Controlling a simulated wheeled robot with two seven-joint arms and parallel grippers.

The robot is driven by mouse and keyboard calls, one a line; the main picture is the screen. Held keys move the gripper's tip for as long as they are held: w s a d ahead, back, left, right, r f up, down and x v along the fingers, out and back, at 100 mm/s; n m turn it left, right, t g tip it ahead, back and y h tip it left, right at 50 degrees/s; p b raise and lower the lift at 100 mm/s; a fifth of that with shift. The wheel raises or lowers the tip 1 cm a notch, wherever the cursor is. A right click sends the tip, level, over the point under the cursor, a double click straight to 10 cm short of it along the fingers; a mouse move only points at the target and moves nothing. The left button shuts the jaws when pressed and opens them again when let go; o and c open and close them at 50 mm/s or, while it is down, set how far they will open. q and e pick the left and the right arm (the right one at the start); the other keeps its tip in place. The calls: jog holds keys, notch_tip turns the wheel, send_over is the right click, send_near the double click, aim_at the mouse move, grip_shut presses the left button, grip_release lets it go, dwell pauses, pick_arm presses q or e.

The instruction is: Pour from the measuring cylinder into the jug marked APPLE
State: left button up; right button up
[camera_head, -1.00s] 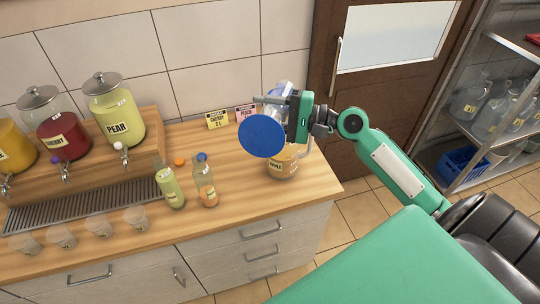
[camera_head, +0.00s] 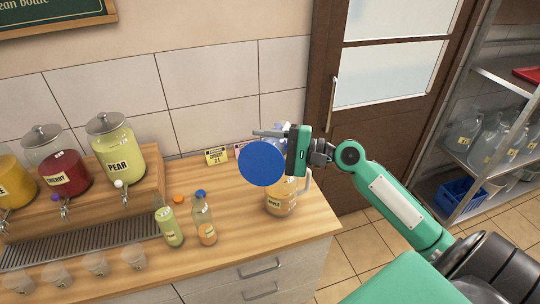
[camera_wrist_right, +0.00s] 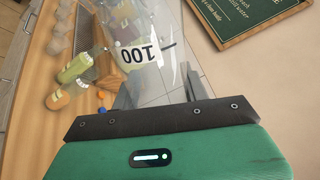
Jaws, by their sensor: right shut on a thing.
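My right gripper (camera_head: 287,135) is shut on the measuring cylinder, whose round blue base (camera_head: 262,163) faces the head camera. The cylinder lies well tilted, with its mouth end mostly hidden behind the gripper and base. In the right wrist view its clear body (camera_wrist_right: 140,52) shows a "100" label between the fingers. The jug marked APPLE (camera_head: 279,205) stands upright on the counter below the cylinder, with pale amber liquid inside and its handle to the right. The base and gripper hide its top, so I cannot tell whether liquid is flowing. My left gripper is not in view.
Dispensers, including PEAR (camera_head: 119,160), stand on a wooden riser, with several cups in front. A yellow CHERRY card (camera_head: 216,156) stands behind.

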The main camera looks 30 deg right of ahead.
jog(key=f+n+b, duration=0.1)
jog(key=b, duration=0.1)
jog(key=s+a+f+n+b, duration=0.1)
jog(key=f+b, duration=0.1)
jog(key=f+n+b, duration=0.1)
jog(key=f+b, duration=0.1)
jog(key=b, duration=0.1)
jog(key=shift+s+a+n, duration=0.25)
jog(key=shift+n, duration=0.05)
notch_tip(320, 180, down, 6)
jog(key=n+b, duration=1.5)
jog(key=b, duration=0.6)
jog(key=shift+b, duration=0.4)
jog(key=shift+r, duration=0.1)
jog(key=shift+s+a+r+n, duration=0.35)
jog(key=shift+s+a+n, duration=0.2)
jog(key=shift+s+n, duration=0.1)
jog(key=shift+s+a+r+n, duration=0.3)
jog(key=shift+s+a+n, duration=0.25)
jog(key=shift+n, duration=0.15)
jog(key=shift+s+a+r+n, duration=0.35)
jog(key=shift+s+a+n, duration=0.2)
jog(key=shift+s+n, duration=0.1)
jog(key=shift+w, duration=0.1)
